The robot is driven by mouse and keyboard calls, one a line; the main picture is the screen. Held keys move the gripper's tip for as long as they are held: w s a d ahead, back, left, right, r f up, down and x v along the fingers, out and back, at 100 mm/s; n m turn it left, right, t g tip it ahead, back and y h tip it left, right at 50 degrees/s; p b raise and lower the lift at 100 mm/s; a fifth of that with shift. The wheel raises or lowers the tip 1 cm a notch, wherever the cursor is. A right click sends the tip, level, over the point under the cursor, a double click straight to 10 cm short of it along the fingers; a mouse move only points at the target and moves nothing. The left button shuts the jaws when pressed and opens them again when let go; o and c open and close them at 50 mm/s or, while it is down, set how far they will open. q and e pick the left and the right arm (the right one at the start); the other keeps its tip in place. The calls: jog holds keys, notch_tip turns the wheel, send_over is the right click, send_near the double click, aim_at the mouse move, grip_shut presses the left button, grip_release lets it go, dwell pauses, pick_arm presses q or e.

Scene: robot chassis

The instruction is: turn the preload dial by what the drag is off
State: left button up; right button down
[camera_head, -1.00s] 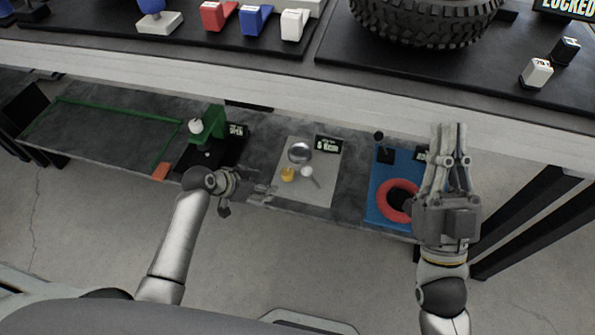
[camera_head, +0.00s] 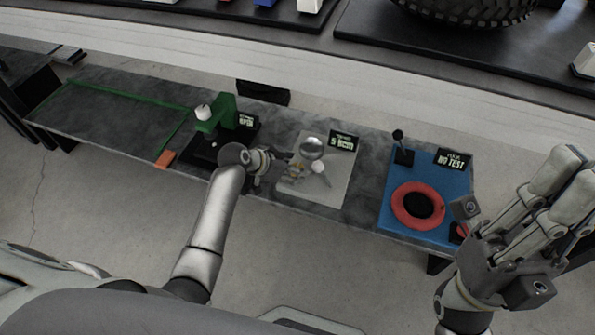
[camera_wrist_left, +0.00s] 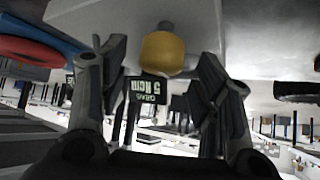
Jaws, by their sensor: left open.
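The grey plate (camera_head: 325,192) on the low bench carries a round silver part (camera_head: 312,147), a small white ball-ended lever (camera_head: 318,167) and a yellow knob, probably the preload dial. A small sign (camera_head: 343,142) behind them reads about 5 Ncm. My left gripper (camera_head: 288,168) is at the plate's left side and partly hides the knob in the head view. In the left wrist view the yellow knob (camera_wrist_left: 163,52) shows ahead, between the open fingers (camera_wrist_left: 163,75), with no clear contact. My right gripper (camera_head: 562,185) is empty, away at the right; its finger gap is unclear.
A blue board (camera_head: 438,232) with a red ring (camera_head: 402,207), a black lever and a NO TEST sign is right of the plate. A green fixture (camera_head: 217,117) stands left. The green-outlined bench area at far left is clear.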

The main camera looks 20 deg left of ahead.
pick_arm(q)
jog(key=shift+b+x, duration=0.4)
jog(key=shift+x, duration=0.85)
jog(key=c, duration=1)
